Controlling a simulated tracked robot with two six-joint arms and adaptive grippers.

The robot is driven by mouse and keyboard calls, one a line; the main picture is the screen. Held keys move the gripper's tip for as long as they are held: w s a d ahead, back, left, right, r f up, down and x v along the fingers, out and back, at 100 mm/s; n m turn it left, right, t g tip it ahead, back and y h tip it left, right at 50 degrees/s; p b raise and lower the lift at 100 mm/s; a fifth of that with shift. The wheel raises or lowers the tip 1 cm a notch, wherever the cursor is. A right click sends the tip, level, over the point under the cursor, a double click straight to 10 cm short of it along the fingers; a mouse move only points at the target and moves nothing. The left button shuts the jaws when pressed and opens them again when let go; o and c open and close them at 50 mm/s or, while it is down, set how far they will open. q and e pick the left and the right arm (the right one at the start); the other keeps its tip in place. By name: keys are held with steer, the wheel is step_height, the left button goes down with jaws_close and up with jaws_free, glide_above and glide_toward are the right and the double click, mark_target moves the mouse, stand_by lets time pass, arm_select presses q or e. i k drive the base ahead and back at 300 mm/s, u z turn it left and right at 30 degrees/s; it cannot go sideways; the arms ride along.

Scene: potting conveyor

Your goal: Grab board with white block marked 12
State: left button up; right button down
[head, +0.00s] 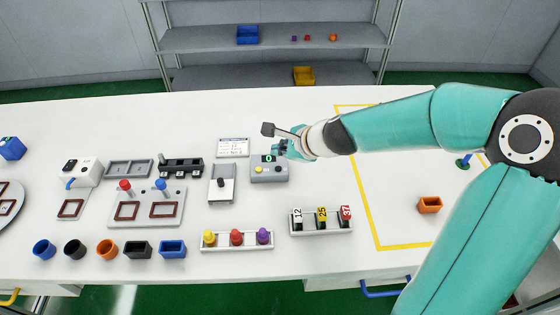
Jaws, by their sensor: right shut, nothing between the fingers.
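A board with a white block marked 12 (298,215) stands upright at the left end of a white rack (325,231) near the table's front. Beside it in the rack stand a board with a yellow block marked 25 (322,214) and a board with a red block marked 37 (346,213). My right gripper (281,148) is shut and empty, well behind the rack, over the rear of a grey box with a display (268,173). I cannot tell if it touches the box. My left gripper is not in view.
A white tray with yellow, red and purple pieces (237,248) stands left of the rack. Several coloured cups line the front edge, including a blue one (44,249). An orange pot (429,205) sits inside the yellow outline at right. The table between grey box and rack is clear.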

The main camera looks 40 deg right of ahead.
mark_target(296, 216)
steer(key=k, duration=1)
